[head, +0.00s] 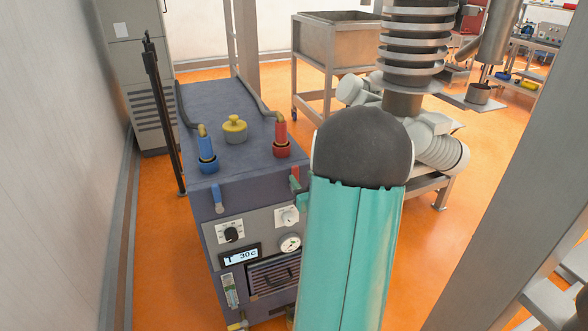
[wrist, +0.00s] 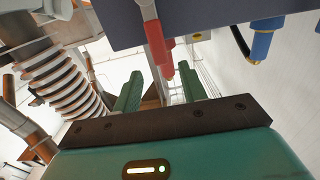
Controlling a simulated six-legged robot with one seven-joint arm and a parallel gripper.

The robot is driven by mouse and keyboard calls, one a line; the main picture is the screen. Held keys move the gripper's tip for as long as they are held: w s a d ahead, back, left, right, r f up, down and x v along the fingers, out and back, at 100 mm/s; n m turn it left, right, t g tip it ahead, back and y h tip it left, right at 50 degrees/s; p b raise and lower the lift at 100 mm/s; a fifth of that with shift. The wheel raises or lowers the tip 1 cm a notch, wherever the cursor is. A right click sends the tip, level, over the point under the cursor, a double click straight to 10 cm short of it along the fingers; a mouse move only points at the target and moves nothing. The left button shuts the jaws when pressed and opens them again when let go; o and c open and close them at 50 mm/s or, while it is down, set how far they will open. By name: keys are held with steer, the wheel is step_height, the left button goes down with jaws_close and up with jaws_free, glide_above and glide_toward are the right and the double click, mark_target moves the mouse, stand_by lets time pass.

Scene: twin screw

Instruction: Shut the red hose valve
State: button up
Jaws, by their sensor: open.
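The red hose valve's handle (head: 295,180) sits at the upper front edge of the blue-grey cabinet (head: 235,170), on its right side. In the wrist view the red handle (wrist: 163,45) points from the cabinet edge toward my gripper (wrist: 161,84). My gripper's two green fingers are apart, with nothing held. The red handle's tip shows between the fingers in the picture; I cannot tell how deep it is between them. In the head view only a small green part of my gripper (head: 301,203) shows, just below the red handle; my arm hides the rest.
A blue valve handle (head: 217,198) is on the cabinet's front left, and shows in the wrist view (wrist: 262,40). Blue (head: 207,150) and red (head: 281,138) hose fittings and a yellow cap (head: 234,129) are on top. A ribbed duct (head: 412,40) stands at right.

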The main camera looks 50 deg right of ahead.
mark_target(296, 170)
steer(key=x, duration=0.6)
steer(key=shift+w, duration=0.2)
jaws_close()
